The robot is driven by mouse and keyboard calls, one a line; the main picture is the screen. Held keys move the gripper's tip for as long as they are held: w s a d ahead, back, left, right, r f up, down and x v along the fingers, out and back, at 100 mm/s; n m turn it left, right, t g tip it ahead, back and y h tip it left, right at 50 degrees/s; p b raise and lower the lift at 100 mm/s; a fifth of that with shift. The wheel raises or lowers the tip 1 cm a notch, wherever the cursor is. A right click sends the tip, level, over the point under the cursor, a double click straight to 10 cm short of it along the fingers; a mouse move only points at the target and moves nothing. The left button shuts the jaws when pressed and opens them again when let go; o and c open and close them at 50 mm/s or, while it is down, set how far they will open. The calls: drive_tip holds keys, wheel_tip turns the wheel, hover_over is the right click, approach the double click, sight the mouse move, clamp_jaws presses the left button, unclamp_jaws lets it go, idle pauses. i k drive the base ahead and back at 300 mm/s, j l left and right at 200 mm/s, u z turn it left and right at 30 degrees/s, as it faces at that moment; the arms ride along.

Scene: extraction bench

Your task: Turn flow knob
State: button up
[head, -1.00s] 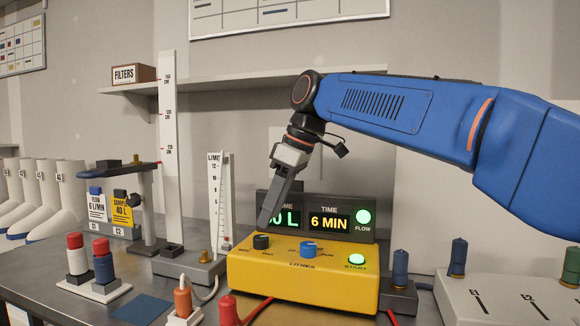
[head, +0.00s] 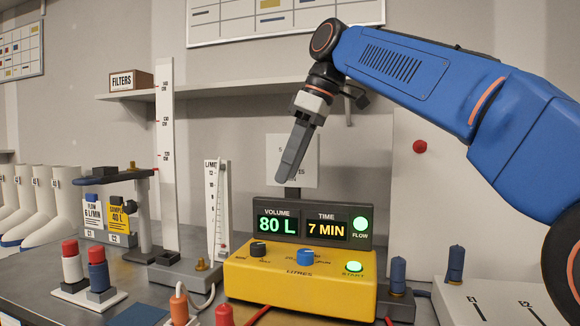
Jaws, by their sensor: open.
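A small brass knob (head: 201,265) sits on the grey base of the flow meter (head: 217,212), an upright white scale tube headed L/MIN. The yellow pump box (head: 300,285) carries a black knob (head: 258,249) at its left and a blue knob (head: 305,257) in the middle. I cannot read whether any knob is labelled flow. The display (head: 312,224) above reads VOLUME 80 L and TIME 7 MIN, with a green FLOW lamp (head: 360,224) lit. My gripper (head: 287,178) is open and empty, above and apart from the display, pointing down; its jaws overlap side-on.
A lit green START button (head: 353,267) is on the box's right. Red and blue capped pieces (head: 97,266) and an orange plug (head: 179,306) stand in front.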

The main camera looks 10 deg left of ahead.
sight(256, 249)
drive_tip(key=k, duration=1)
